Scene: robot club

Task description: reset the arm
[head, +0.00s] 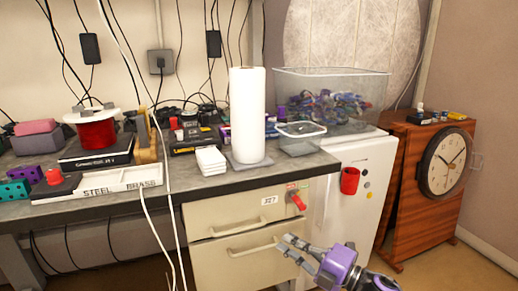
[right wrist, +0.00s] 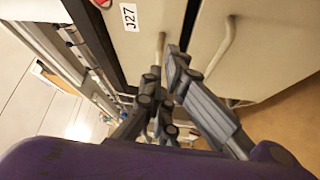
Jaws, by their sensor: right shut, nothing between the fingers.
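My right gripper (head: 291,246) is at the bottom of the head view, in front of the beige drawer unit (head: 232,225). Its fingers are shut and hold nothing; they also show in the right wrist view (right wrist: 168,75). In the head view the fingertips overlap the right part of the lower drawer; I cannot tell if they touch it. My left gripper is not in view.
The grey worktop (head: 190,182) bears a paper towel roll (head: 247,115), a tray (head: 105,184) lettered STEEL and BRASS, and a red spool (head: 95,130). A clear bin (head: 330,98) stands on a white cabinet (head: 352,205). A wooden clock cabinet (head: 425,185) is at right. White cables hang before the worktop.

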